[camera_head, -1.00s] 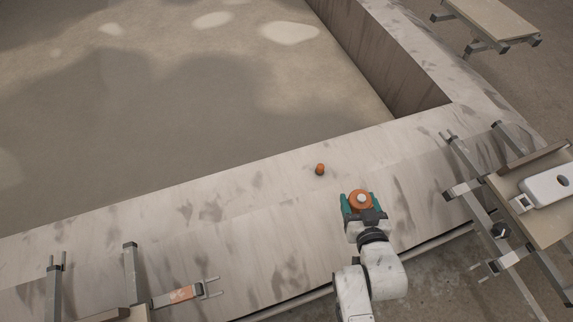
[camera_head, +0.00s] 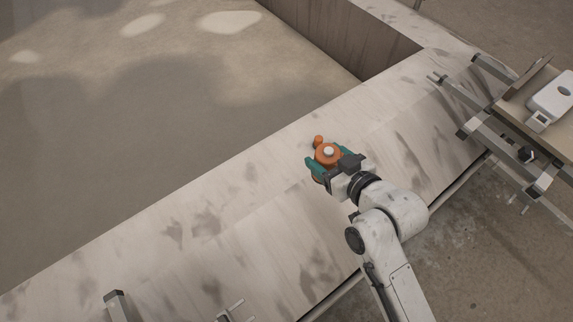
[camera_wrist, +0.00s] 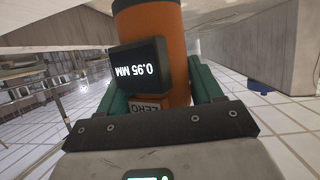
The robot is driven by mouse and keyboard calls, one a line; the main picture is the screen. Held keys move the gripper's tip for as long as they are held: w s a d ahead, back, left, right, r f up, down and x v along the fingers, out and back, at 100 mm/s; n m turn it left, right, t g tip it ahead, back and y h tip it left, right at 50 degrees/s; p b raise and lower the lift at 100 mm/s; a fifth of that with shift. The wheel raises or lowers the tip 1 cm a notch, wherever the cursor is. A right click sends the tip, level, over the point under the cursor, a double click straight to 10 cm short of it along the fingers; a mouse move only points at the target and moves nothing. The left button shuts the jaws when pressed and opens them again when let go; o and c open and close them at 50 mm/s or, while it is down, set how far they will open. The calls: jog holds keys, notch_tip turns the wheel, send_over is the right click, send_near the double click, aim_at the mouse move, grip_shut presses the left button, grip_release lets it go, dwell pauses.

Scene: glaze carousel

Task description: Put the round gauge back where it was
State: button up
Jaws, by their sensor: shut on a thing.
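The round gauge (camera_head: 328,152) is an orange cylinder with a pale top. My gripper (camera_head: 325,163) is shut on it, with its teal fingers on either side, above the pale wooden ledge. In the wrist view the gauge (camera_wrist: 169,25) stands upright between the fingers, and its dark display reads "0.95 MM" upside down. A label with "ZERO" shows below the display.
The ledge (camera_head: 230,200) runs diagonally and is mostly bare. Beyond it is a wide sunken floor (camera_head: 150,120). At right a metal frame bears a board with a white device (camera_head: 552,98). Metal posts (camera_head: 117,303) stand at the lower left.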

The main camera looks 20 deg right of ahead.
jog(key=shift+w+a+f+b, duration=0.7)
jog(key=shift+w+f+b, duration=0.5)
jog(key=shift+w+f, duration=0.8)
jog(key=shift+w+a+f+b, duration=0.75)
jog(key=shift+w+f+b, duration=0.4)
jog(key=shift+w+f, duration=0.9)
jog(key=shift+w+a+f+b, duration=0.7)
jog(key=shift+w+f+b, duration=0.5)
jog(key=shift+w+f, duration=0.8)
jog(key=shift+s+f, duration=0.15)
jog(key=shift+f, duration=0.15)
jog(key=o, duration=1.1)
